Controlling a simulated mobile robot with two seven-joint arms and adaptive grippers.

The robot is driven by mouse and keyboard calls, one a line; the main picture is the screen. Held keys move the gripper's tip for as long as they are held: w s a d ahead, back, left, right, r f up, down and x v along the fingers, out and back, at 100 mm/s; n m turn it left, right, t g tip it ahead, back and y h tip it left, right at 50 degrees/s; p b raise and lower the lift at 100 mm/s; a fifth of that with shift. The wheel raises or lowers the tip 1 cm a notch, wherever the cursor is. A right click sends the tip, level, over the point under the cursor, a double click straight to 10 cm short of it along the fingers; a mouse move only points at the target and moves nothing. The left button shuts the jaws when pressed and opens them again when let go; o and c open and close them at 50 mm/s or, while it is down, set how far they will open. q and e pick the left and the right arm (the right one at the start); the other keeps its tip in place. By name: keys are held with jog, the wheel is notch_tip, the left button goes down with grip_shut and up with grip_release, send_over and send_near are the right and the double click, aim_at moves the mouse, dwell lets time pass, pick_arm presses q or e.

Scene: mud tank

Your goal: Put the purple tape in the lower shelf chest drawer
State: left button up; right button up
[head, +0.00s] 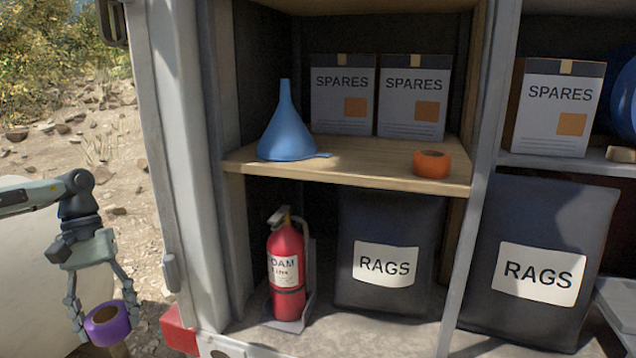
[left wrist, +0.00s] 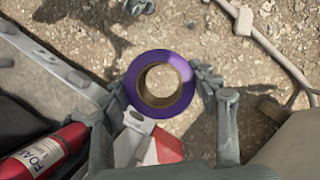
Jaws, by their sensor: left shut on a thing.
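The purple tape (head: 107,323) is a roll with a brown core, at the lower left of the head view. No drawer of the chest can be made out in either view. My right gripper is not in view.
A wooden shelf (head: 350,172) holds a blue funnel (head: 285,130), orange tape (head: 432,163) and SPARES boxes (head: 342,100). Below stand a red extinguisher (head: 286,268) and black RAGS bins (head: 388,235). The unit's grey post (head: 175,150) stands right of my left gripper. Stony ground lies outside.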

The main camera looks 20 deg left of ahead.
aim_at(128, 333)
pick_arm(q)
jog(key=d+f, duration=0.3)
jog(key=d, duration=0.1)
jog(key=shift+w+d+f, duration=0.1)
jog(key=shift+f, duration=0.25)
jog(key=w+d+f+m+g+y, duration=0.1)
jog(key=w+d+m, duration=0.25)
jog(key=d, duration=0.55)
jog(key=w+d+f+m, duration=0.15)
jog(key=w+d, duration=0.25)
jog(key=d, duration=0.6)
jog(key=w+d+r+m+y+p, duration=0.1)
jog(key=w+d+r+m+p, duration=0.2)
jog(key=d+r, duration=0.5)
jog(key=shift+w+d+m+g+y+p, duration=0.25)
jog(key=shift+d+m+g+y+p, duration=0.15)
jog(key=shift+d, duration=0.25)
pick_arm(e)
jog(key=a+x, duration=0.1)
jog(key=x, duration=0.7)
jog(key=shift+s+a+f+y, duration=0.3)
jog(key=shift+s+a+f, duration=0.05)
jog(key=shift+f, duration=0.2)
pick_arm(q)
jog(key=shift+r, duration=0.15)
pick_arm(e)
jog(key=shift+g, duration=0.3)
